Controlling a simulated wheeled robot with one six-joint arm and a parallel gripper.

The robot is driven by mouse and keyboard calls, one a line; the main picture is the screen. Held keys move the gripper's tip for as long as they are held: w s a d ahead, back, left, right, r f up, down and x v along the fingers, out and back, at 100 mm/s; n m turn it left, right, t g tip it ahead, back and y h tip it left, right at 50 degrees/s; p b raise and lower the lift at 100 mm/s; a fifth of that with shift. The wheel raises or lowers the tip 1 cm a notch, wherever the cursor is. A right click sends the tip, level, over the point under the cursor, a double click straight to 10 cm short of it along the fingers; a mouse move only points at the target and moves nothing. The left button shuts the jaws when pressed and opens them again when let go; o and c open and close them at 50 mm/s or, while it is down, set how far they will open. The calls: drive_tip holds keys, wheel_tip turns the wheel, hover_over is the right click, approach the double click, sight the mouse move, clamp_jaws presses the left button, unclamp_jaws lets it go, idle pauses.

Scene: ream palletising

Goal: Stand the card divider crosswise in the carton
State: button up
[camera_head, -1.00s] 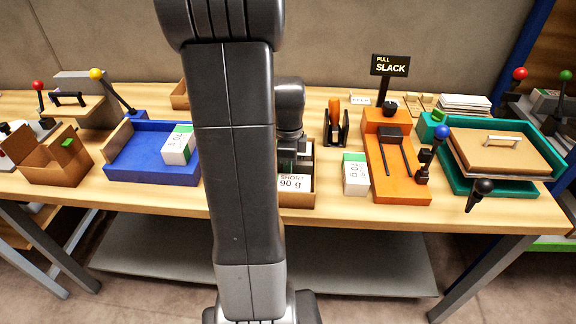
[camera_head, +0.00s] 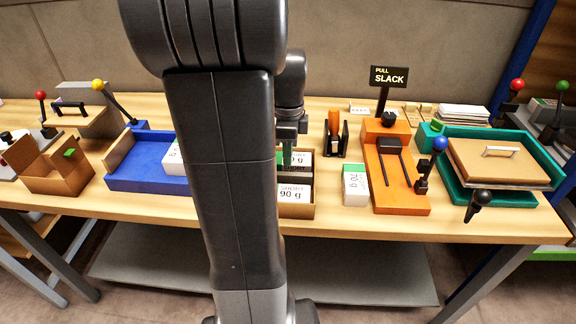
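A small tan carton (camera_head: 297,211) stands at the bench's front edge, right of my arm. It holds labelled reams; the front one (camera_head: 293,193) reads "90 g", and another (camera_head: 301,158) shows behind it. A dark strip lies between their labels; I cannot tell whether this is the card divider. My gripper (camera_head: 288,160) points down over the carton's back left part. Its fingers are small and dark, so I cannot tell whether they are open or hold anything. My arm hides the carton's left side.
A blue tray (camera_head: 140,175) with a white ream (camera_head: 173,160) and an open brown box (camera_head: 55,177) stand left. A loose ream (camera_head: 355,184), an orange lever fixture (camera_head: 400,194) and a teal tray (camera_head: 466,193) stand right. A "PULL SLACK" sign (camera_head: 389,76) rises behind.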

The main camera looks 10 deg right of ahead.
sight(288, 174)
drive_tip(key=shift+r, duration=1.65)
